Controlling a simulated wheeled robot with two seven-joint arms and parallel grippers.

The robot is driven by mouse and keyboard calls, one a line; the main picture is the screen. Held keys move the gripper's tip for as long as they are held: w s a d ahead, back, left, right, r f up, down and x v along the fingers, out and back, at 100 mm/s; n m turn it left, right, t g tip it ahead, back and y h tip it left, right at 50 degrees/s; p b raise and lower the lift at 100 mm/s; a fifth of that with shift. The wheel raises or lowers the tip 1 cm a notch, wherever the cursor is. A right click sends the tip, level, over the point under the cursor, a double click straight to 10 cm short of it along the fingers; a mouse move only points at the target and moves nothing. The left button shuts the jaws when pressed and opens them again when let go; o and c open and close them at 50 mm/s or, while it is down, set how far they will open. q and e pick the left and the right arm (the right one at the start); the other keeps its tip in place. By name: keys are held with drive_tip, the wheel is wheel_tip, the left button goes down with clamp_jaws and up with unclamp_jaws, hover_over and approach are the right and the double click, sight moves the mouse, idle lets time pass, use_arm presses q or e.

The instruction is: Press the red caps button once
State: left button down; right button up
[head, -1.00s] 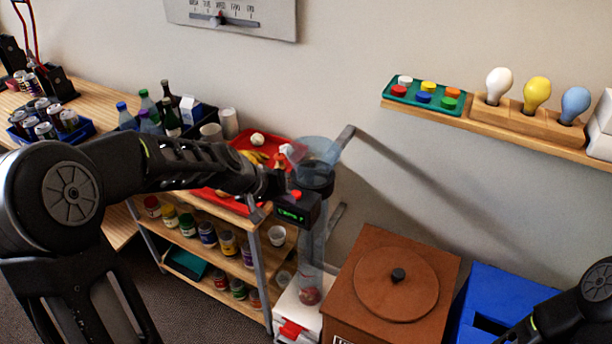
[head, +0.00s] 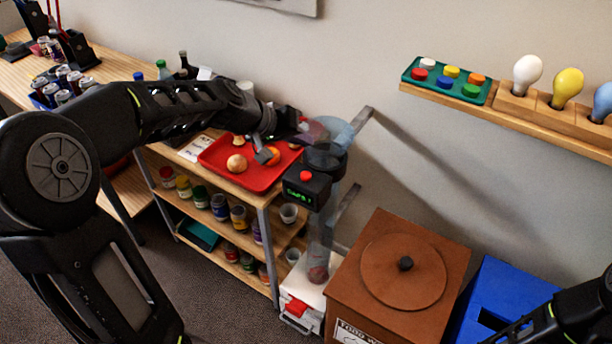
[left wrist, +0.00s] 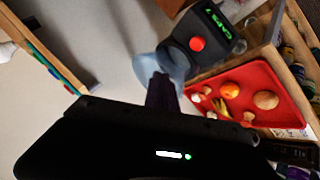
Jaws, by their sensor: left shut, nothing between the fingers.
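The red caps button (head: 306,176) sits on top of a small black box (head: 308,190) with a green lit display, fixed to a clear upright tube (head: 320,235). In the left wrist view the red button (left wrist: 197,43) shows fully, with the display beside it. My left gripper (head: 309,130) is shut and empty, above and behind the button, by the tube's bluish funnel top, and apart from the button. Its dark fingers (left wrist: 162,92) also show in the left wrist view, in front of the funnel. My right arm shows at the bottom right; its gripper is out of view.
A red tray (head: 255,178) of food pieces lies on the shelf unit left of the box. A brown lidded bin (head: 385,310) and a blue bin (head: 500,285) stand at right. A wall ledge holds a teal board of coloured buttons (head: 410,76) and several bulbs.

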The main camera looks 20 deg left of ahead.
use_arm(q)
drive_tip(key=b, duration=0.4)
hover_over(303, 176)
wheel_tip(303, 176, down, 6)
drive_tip(key=shift+s+f, duration=0.1)
drive_tip(key=shift+f+b, duration=0.7)
drive_tip(key=shift+b, duration=0.25)
idle(0.9)
drive_tip(key=shift+f+b, duration=0.35)
drive_tip(key=shift+b, duration=0.2)
drive_tip(key=shift+f+b, duration=0.5)
drive_tip(key=shift+b, duration=0.1)
idle(0.6)
drive_tip(key=shift+r, duration=0.15)
drive_tip(key=shift+r+p, duration=0.65)
drive_tip(key=shift+r, duration=0.1)
